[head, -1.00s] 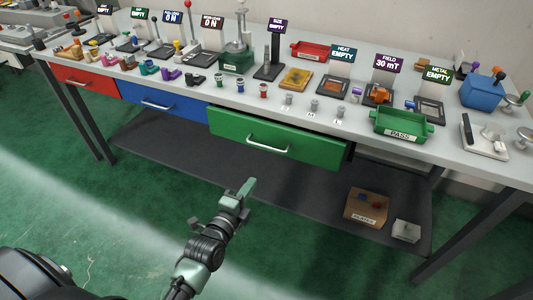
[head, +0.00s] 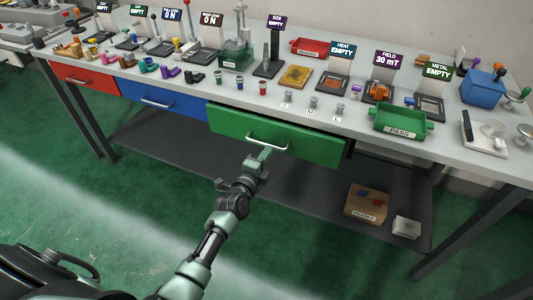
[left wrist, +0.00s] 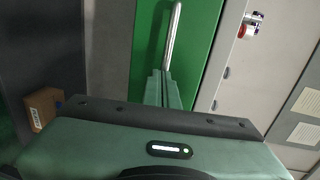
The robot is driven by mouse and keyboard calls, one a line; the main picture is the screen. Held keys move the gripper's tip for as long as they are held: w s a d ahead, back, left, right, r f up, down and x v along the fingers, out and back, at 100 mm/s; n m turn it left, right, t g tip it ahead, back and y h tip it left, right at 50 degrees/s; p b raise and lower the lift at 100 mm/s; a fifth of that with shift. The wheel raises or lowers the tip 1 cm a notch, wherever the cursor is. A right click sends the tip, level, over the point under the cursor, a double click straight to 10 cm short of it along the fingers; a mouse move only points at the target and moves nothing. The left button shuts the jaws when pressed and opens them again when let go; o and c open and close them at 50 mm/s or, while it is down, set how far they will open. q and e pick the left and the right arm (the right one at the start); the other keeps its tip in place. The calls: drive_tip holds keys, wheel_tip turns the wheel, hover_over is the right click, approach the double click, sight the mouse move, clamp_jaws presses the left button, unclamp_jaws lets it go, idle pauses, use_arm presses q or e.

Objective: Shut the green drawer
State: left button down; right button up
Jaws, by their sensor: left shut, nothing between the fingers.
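The green drawer (head: 310,144) stands pulled out from under the workbench, its front ahead of the blue drawer beside it. Its silver bar handle (head: 267,142) is in the middle of the front. In the left wrist view the green front (left wrist: 205,50) and handle (left wrist: 174,35) show close ahead. My left gripper (head: 265,154) is shut and empty, its fingertips just below the handle in the head view. In the left wrist view the fingertips (left wrist: 164,80) point at the handle's near end; I cannot tell whether they touch. My right gripper is not in view.
The blue drawer (head: 170,104) and red drawer (head: 85,78) look closed. The bench top (head: 455,140) carries several signs, small parts and a green PASS tray (head: 402,132). A cardboard box (head: 365,204) stands on the lower shelf (head: 190,150). The floor in front is clear.

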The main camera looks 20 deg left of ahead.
sight(271, 145)
use_arm(q)
drive_tip(key=shift+w, duration=0.1)
drive_tip(key=w+b, duration=0.1)
drive_tip(key=w, duration=0.3)
drive_tip(key=shift+w+d+b, duration=0.1)
drive_tip(key=shift+w+b, duration=0.1)
drive_tip(key=shift+b, duration=0.15)
drive_tip(key=shift+r, duration=0.35)
